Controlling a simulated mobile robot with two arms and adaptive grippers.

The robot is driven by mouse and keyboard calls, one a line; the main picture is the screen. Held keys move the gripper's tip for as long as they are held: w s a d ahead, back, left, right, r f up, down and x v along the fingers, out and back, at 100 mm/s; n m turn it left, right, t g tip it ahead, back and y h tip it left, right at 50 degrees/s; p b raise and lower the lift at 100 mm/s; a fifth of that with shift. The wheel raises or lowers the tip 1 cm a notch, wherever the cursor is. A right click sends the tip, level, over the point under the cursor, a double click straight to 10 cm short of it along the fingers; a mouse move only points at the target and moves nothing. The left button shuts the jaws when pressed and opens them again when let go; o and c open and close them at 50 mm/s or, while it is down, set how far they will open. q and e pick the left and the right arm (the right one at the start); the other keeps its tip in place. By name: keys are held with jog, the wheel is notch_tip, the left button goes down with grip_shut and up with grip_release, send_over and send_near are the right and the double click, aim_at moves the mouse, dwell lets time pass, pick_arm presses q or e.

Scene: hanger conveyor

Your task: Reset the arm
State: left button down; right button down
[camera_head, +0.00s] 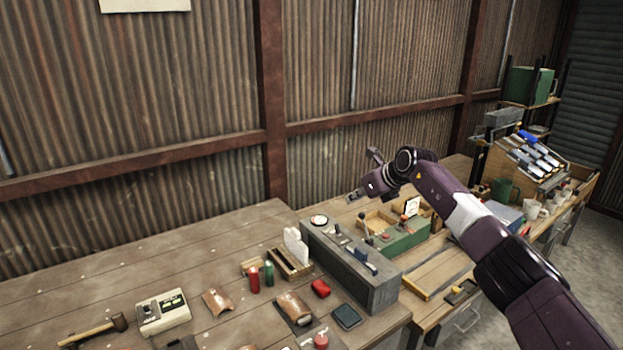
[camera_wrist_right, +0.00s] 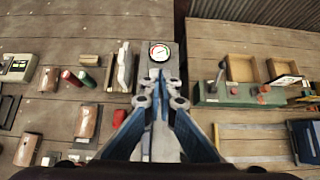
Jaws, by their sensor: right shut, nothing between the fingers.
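My right arm comes in from the lower right in the head view, and its gripper (camera_head: 362,189) is above the back of the workbench. In the right wrist view the two blue fingers of the right gripper (camera_wrist_right: 160,88) come together at their tips, with nothing between them. Below it is a grey control box (camera_head: 352,262) with a round gauge (camera_head: 319,221) at its far end. The gauge also shows in the wrist view (camera_wrist_right: 160,51), just beyond the fingertips. My left gripper is not in view.
A green box with a lever (camera_head: 402,242) stands right of the grey box. Red and green cylinders (camera_head: 254,279), a red object (camera_head: 320,288) and a hammer (camera_head: 92,330) lie to the left. A corrugated wall (camera_head: 130,90) rises behind. The bench's back left is clear.

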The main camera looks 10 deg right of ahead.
jog(key=s+a+m+t+y, duration=0.3)
jog(key=a+m+t, duration=0.1)
jog(key=a, duration=0.7)
jog(key=s+a+m+t+y, duration=0.2)
jog(key=a+m+t+y, duration=0.15)
jog(key=a, duration=0.85)
jog(key=s+d+f+m+g+h, duration=0.2)
jog(key=s+d+f+m+h, duration=0.6)
jog(key=s+m, duration=0.45)
jog(key=s+d+f+m+g+h, duration=0.2)
jog(key=s+d+f+m+h, duration=0.3)
jog(key=s+f+m, duration=0.7)
jog(key=s+f+m+g+y, duration=0.2)
jog(key=s+f+m+g, duration=0.15)
jog(key=s, duration=0.95)
jog(key=s+f+m+g+y, duration=0.25)
jog(key=s+g, duration=0.25)
jog(key=s, duration=0.9)
notch_tip(320, 180, down, 30)
jog(key=s+a+g+h+b, duration=0.1)
jog(key=s+g+b, duration=0.1)
jog(key=b, duration=0.2)
jog(key=s+d+f+b, duration=0.3)
jog(key=s+f+b, duration=0.1)
jog(key=s+f, duration=1.3)
notch_tip(320, 180, down, 4)
jog(key=shift+f+g, duration=0.15)
jog(key=shift+g, duration=0.25)
